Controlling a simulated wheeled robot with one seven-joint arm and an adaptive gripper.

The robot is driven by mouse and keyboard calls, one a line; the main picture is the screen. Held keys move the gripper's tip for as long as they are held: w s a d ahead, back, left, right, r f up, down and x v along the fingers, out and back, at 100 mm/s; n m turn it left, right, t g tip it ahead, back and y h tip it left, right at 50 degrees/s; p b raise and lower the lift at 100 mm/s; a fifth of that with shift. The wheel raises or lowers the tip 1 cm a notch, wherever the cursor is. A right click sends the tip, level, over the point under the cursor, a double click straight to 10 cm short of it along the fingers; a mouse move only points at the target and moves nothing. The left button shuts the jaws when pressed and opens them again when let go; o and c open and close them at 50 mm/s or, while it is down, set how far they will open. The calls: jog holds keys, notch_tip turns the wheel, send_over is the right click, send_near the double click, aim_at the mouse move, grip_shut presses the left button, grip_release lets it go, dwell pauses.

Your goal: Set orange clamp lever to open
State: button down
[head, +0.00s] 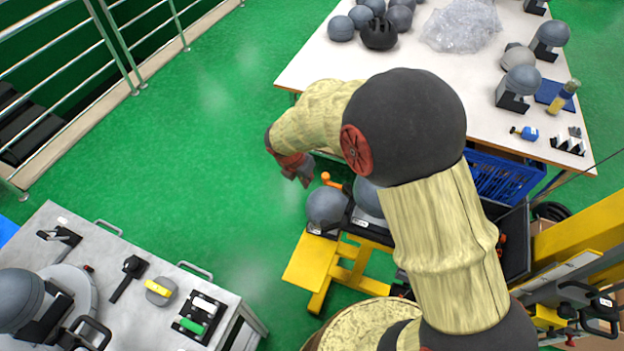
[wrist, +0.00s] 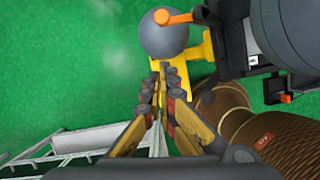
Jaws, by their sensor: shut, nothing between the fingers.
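The orange clamp lever (head: 328,180) shows in the head view as a short orange bar with a rounded end, behind the grey ball on a yellow stand, just right of my gripper. In the wrist view the orange clamp lever (wrist: 176,17) lies across the top of the picture, over the grey ball, its round end to the left. Its mount is partly cut off by the picture edge. My gripper (head: 302,180) is shut and empty. In the wrist view its fingertips (wrist: 164,68) are together, below the lever and apart from it in the picture.
Grey balls (head: 327,208) sit on the yellow stand (head: 312,262). A white table (head: 420,75) with helmets and balls stands behind. A metal bench (head: 140,262) with clamps stands at lower left. Green floor is clear left of my gripper. A dark bulky part fills the wrist view's right side.

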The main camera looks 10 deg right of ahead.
jog(key=w+d+f+b, duration=0.2)
jog(key=w+d+f, duration=0.2)
jog(key=f, duration=0.5)
jog(key=shift+w+d+f, duration=0.15)
jog(key=shift+w+d, duration=0.25)
jog(key=shift+d, duration=0.1)
jog(key=shift+w, duration=0.1)
jog(key=shift+w+d+m, duration=0.1)
jog(key=shift+w+m, duration=0.15)
jog(key=shift+m, duration=0.15)
